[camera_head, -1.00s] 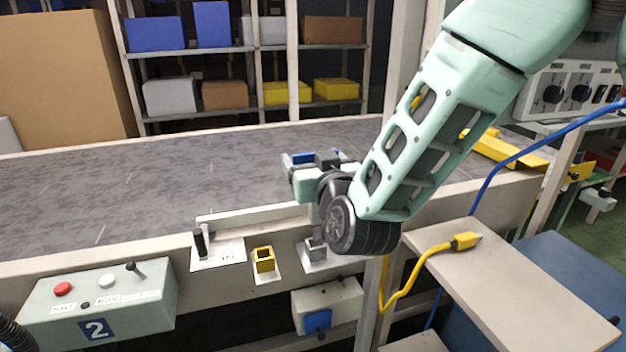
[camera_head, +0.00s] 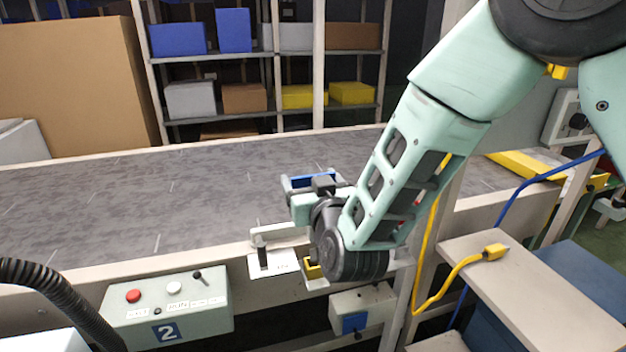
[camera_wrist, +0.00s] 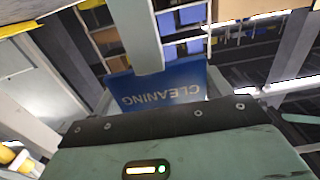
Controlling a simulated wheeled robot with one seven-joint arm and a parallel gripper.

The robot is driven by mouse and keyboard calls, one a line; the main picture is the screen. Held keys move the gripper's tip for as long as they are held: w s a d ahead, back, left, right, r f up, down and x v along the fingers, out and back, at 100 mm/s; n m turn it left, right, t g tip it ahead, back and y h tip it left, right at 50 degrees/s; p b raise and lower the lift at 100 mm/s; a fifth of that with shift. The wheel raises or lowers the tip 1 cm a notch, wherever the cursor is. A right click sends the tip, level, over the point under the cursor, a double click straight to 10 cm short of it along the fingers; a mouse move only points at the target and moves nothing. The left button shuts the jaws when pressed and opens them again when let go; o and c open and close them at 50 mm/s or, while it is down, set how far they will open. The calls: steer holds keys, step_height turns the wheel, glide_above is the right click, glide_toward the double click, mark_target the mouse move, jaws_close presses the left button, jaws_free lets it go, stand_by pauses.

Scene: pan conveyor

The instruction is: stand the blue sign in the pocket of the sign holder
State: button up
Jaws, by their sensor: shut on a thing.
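The blue sign (camera_wrist: 175,88) shows in the wrist view with the word CLEANING upside down on its face, a pale finger in front of it. My gripper (camera_head: 308,188) is shut on the sign, which shows in the head view as a thin blue strip (camera_head: 313,181) above the conveyor's near edge. A small yellow open-topped pocket (camera_head: 311,268) on the front rail is probably the sign holder. It is below my gripper and partly hidden by my wrist. The sign is apart from it.
A plate with a black lever (camera_head: 262,256) is left of the yellow pocket. A control box (camera_head: 166,308) marked 2 hangs further left. The conveyor belt (camera_head: 130,205) is bare. A side shelf (camera_head: 530,280) with a yellow cable plug is at right.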

step_height(320, 180, down, 6)
steer(key=b, duration=0.5)
steer(key=shift+r+b, duration=0.1)
steer(key=shift+b, duration=0.85)
stand_by(1.5)
steer(key=shift+f+b, duration=2.15)
steer(key=shift+f, duration=0.2)
steer(key=o, duration=1.1)
steer(key=shift+c, duration=0.2)
steer(key=p+v, duration=0.7)
steer(key=v, duration=0.8)
steer(key=shift+r, duration=0.4)
